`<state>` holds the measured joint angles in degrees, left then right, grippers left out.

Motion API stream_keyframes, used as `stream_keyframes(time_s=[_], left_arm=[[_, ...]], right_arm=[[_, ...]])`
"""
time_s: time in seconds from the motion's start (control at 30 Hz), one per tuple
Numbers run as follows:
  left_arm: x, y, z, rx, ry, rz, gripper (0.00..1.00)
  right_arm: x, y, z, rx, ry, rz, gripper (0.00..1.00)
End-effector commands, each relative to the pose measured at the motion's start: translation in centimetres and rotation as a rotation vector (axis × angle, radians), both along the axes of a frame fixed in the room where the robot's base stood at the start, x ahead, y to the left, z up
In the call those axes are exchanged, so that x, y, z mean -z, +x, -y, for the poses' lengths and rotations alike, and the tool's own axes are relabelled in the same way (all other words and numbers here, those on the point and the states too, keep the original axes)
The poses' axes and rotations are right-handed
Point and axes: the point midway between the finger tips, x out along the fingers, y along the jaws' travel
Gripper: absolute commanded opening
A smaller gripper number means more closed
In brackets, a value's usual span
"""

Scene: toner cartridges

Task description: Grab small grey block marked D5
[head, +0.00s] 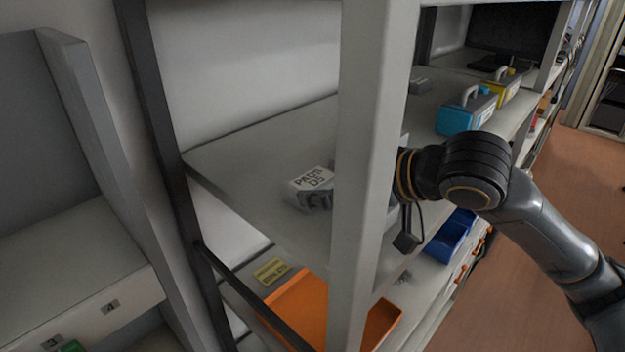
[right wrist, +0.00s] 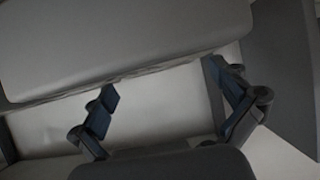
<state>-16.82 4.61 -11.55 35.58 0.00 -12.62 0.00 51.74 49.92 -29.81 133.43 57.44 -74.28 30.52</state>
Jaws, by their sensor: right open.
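The small grey block marked PADS D5 (head: 311,180) lies on the middle shelf, its white labelled face up, left of the white post. My right arm reaches in from the right, and the post hides much of the right gripper. Dark grey parts show against the block's near right side; I cannot tell whether they touch it. In the right wrist view my right gripper (right wrist: 163,84) is open, its two fingers wide apart. A large pale grey body fills the top of that view, close to the fingertips; no label shows on it. My left gripper is not in view.
The white post (head: 372,130) stands between the head camera and my right gripper. A blue case (head: 462,117) and a yellow case (head: 497,92) stand farther back on the shelf. An orange tray (head: 300,306) and a blue bin (head: 447,240) are below. The shelf behind the block is clear.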

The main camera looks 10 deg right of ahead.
Motion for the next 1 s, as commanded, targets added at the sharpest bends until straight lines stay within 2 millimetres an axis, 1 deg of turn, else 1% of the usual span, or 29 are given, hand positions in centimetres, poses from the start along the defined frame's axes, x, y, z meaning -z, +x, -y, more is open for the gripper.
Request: stream_keyframes(time_s=[0.03, 0.1, 0.23, 0.47, 0.57, 0.6, 0.67, 0.7, 0.73, 1.0], left_arm=[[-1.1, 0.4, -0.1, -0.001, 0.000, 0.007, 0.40], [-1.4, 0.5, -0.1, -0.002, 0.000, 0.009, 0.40], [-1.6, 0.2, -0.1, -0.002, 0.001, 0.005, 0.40], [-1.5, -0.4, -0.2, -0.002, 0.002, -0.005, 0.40], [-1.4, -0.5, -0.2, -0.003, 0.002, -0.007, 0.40], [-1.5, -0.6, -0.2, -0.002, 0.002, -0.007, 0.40], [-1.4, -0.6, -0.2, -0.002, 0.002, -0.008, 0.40], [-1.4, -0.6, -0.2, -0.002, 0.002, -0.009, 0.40], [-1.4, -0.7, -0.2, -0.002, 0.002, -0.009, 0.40], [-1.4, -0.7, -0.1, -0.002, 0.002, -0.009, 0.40]], right_arm=[[0.2, 0.4, -0.5, -0.002, 0.001, -0.007, 1.00], [0.7, 1.2, -1.0, -0.001, 0.001, -0.004, 1.00], [1.4, 2.0, -1.5, -0.001, 0.001, -0.002, 1.00], [1.6, 2.1, -1.5, 0.000, 0.000, 0.000, 1.00], [1.6, 2.1, -1.5, 0.000, 0.000, 0.000, 0.82], [1.6, 2.1, -1.5, 0.000, 0.000, 0.000, 0.73], [1.6, 2.1, -1.5, 0.000, 0.000, 0.000, 0.61], [1.6, 2.1, -1.5, 0.000, 0.000, 0.000, 0.53], [1.6, 2.1, -1.5, 0.000, 0.000, 0.000, 0.48], [1.5, 2.1, -1.5, 0.000, 0.000, 0.000, 0.47]])
